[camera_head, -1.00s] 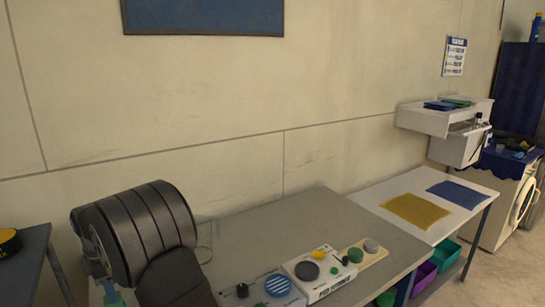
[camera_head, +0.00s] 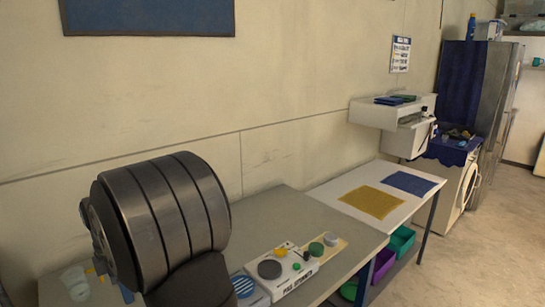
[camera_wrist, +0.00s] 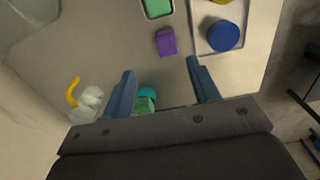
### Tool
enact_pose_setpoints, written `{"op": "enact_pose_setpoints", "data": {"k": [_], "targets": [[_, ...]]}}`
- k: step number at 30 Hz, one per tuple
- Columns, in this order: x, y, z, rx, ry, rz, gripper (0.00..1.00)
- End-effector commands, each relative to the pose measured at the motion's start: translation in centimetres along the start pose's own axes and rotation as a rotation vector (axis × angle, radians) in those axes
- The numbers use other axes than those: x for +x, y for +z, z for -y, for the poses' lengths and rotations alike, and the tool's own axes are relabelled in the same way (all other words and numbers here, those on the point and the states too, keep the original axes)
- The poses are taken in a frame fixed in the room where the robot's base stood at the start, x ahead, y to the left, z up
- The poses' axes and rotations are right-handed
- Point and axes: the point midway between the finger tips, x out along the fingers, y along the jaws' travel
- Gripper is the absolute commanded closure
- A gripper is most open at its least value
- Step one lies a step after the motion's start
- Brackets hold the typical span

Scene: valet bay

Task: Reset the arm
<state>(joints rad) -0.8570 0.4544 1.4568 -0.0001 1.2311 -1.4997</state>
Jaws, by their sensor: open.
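My gripper (camera_wrist: 161,66) shows in the wrist view as two blue fingers, wide apart with nothing clamped between them. A purple block (camera_wrist: 166,41) lies on the pale surface beyond the fingertips. A teal and green object (camera_wrist: 146,100) shows low between the fingers, partly hidden by the gripper body. In the head view, my dark ribbed arm (camera_head: 165,215) fills the lower left, over the grey bench (camera_head: 300,211). My fingers cannot be made out there.
The bench's front holds a panel of round coloured pieces (camera_head: 285,272). A white table (camera_head: 335,187) with yellow (camera_head: 372,202) and blue (camera_head: 409,183) cloths stands right. Coloured bins (camera_head: 383,262) sit below. The wrist view shows a clear item with a yellow handle (camera_wrist: 88,98) and a blue disc (camera_wrist: 223,36).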

Motion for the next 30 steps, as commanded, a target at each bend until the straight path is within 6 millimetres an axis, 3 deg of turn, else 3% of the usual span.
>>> {"op": "enact_pose_setpoints", "data": {"k": [9, 30], "targets": [[2.2, 2.1, 4.9, 0.001, -0.002, 0.000, 0.45], [9.5, -9.2, 0.8, -0.002, -0.001, 0.000, 0.45]]}}
